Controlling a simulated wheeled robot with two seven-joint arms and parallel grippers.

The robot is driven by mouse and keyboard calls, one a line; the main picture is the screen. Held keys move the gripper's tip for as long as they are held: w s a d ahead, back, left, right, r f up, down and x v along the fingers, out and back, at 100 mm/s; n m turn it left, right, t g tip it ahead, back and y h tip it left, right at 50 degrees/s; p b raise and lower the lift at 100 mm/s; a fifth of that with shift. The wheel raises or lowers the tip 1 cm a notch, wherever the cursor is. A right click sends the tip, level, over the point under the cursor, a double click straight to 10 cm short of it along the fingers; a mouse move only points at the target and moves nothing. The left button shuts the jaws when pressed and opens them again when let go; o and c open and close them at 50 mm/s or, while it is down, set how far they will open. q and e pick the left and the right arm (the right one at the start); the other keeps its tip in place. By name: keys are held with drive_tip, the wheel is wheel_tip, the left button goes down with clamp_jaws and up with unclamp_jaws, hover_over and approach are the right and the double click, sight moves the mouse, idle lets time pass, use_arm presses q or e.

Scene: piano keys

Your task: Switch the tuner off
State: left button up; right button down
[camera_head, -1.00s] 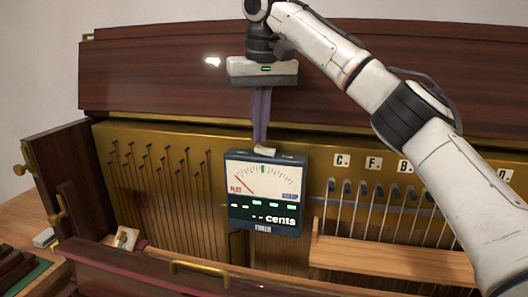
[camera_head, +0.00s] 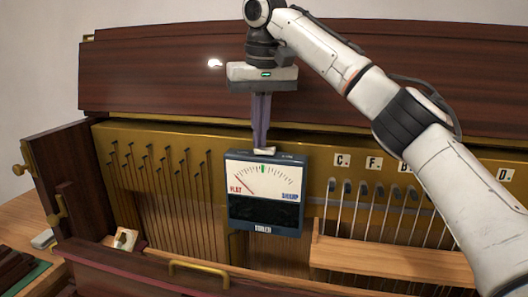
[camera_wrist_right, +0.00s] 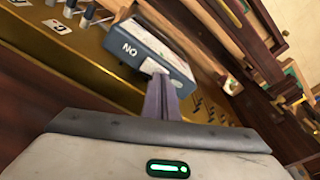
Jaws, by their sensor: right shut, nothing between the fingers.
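The tuner (camera_head: 263,192) is a dark blue box with a needle dial, mounted upright on the gold piano plate. Its lower display is dark, and the needle leans toward FLAT. A small pale switch (camera_head: 265,151) sits on its top edge. My right gripper (camera_head: 260,145) points down from above with its fingers shut and empty, the tips at the switch. In the right wrist view the fingertips (camera_wrist_right: 161,82) are at the tuner's top (camera_wrist_right: 150,50), where the word ON shows; they hide part of the switch. My left gripper is not in view.
Tuning pins and strings (camera_head: 155,165) lie left of the tuner. Lettered tags (camera_head: 342,160) and a wooden rail (camera_head: 390,262) are to its right. A dark lid (camera_head: 180,75) stands behind. A brass handle (camera_head: 198,268) is on the front panel.

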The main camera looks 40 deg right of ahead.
drive_tip(key=shift+r+p, duration=1.05)
drive_tip(key=shift+p, duration=0.25)
wheel_tip(320, 180, up, 5)
drive_tip(key=shift+f, duration=0.2)
